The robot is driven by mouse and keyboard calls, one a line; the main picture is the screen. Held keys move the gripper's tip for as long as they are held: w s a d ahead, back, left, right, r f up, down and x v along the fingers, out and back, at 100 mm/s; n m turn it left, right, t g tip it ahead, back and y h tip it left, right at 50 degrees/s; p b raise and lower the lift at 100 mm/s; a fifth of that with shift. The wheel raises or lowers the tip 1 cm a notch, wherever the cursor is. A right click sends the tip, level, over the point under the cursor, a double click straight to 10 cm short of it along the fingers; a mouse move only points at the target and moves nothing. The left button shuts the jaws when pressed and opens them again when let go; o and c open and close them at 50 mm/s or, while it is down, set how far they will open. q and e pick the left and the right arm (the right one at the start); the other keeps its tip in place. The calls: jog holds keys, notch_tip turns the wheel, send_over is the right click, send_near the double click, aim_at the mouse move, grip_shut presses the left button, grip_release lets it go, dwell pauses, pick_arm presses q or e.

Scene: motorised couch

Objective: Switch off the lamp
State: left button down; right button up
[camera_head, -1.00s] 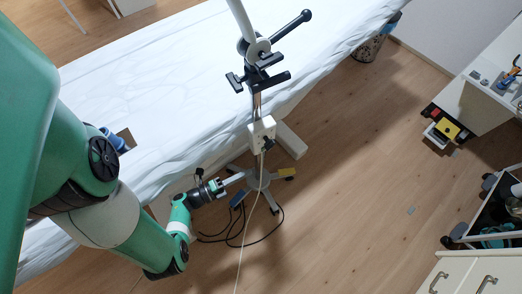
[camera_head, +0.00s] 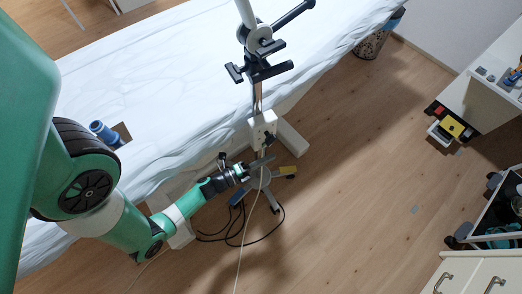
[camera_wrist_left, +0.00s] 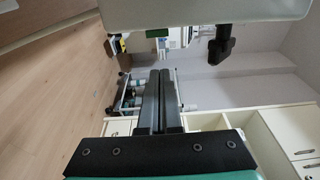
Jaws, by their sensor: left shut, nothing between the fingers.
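The lamp's stand shows in the head view: a pole with black clamps and handles (camera_head: 262,62), a white box (camera_head: 262,128) on the pole, and a wheeled base (camera_head: 262,178) on the floor. The lamp's head is out of view. My left gripper (camera_head: 264,161) is shut and empty, just below the white box and near the pole. In the left wrist view the shut fingers (camera_wrist_left: 160,75) point forward. A pale box-like surface (camera_wrist_left: 200,14), seemingly the white box, fills the top, with a black knob (camera_wrist_left: 220,45) beneath it, apart from the fingers. My right gripper is not in view.
A couch with a white sheet (camera_head: 170,70) lies behind my left arm, with a blue object (camera_head: 103,131) on it. A white cable hangs by the pole, and black cables (camera_head: 240,228) lie on the floor. Cabinets stand at the right.

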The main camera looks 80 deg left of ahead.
pick_arm(q)
jog(key=a, duration=0.1)
jog(key=s+a, duration=0.1)
jog(key=a, duration=0.1)
jog(key=shift+s+a, duration=0.2)
jog(key=shift+a, duration=0.05)
jog(key=shift+w, duration=0.1)
dwell(0.3)
